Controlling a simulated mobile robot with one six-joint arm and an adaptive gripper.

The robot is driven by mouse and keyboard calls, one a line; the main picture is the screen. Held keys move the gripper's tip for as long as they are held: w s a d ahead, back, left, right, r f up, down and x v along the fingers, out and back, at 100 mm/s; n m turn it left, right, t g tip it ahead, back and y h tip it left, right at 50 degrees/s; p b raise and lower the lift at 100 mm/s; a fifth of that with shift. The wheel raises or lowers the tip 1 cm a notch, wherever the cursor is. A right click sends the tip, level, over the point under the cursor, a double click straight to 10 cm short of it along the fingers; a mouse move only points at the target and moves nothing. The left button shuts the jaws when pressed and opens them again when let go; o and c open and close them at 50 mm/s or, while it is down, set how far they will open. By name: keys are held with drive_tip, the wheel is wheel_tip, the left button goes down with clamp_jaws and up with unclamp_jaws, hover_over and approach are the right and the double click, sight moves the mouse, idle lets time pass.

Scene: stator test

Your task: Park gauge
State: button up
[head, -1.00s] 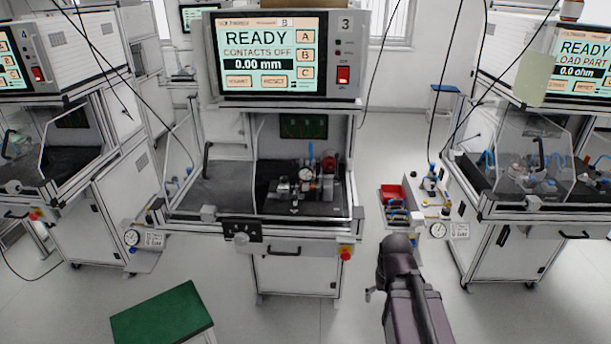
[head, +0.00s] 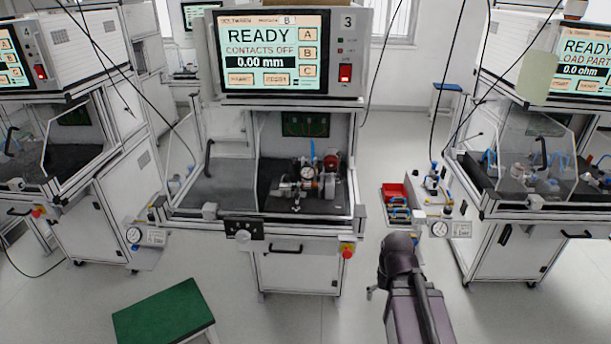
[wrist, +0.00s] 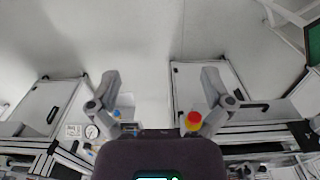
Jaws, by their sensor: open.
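A round white-faced dial gauge (head: 307,172) sits among the fixture parts inside the open enclosure of station 3, in the middle of the head view. A blue lever and a red part show beside it. Whether the gauge touches the part below it is too small to tell. My gripper shows in the wrist view (wrist: 159,85), with its two grey fingers wide apart and nothing between them. It is out in front of the benches, well apart from the gauge. In the head view my arm is at the lower right, and the fingers cannot be made out clearly.
Station 3's screen (head: 268,52) reads READY, CONTACTS OFF, 0.00 mm. A red bin (head: 393,191) and a round pressure gauge (head: 439,229) are right of the station. A green-topped stand (head: 160,312) is at the lower left. Open floor lies between it and my arm.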

drive_tip(key=shift+w, duration=0.1)
drive_tip(key=c, duration=0.5)
drive_tip(key=shift+m+t+y, duration=0.3)
drive_tip(key=shift+m+t, duration=0.3)
drive_tip(key=w+a, duration=0.1)
drive_tip(key=w+a+f+b, duration=0.1)
drive_tip(key=w, duration=0.1)
drive_tip(key=shift+w+a+f, duration=0.15)
drive_tip(key=shift+w+a, duration=0.05)
clamp_jaws()
drive_tip(key=w+a+r+m+t+b, duration=0.3)
drive_tip(key=w+a+m+t+b, duration=0.5)
drive_tip(key=w+a+m, duration=0.4)
drive_tip(key=w+a+r+m+t+b, duration=0.3)
drive_tip(key=w+a+m+t+b, duration=0.5)
drive_tip(key=w+m, duration=0.9)
drive_tip(key=shift+w+a+m+t+y+b, duration=0.35)
drive_tip(key=shift+a+m+t, duration=1.15)
drive_tip(key=shift+a+m, duration=0.7)
drive_tip(key=shift+a+n, duration=0.2)
drive_tip(key=shift+n, duration=0.1)
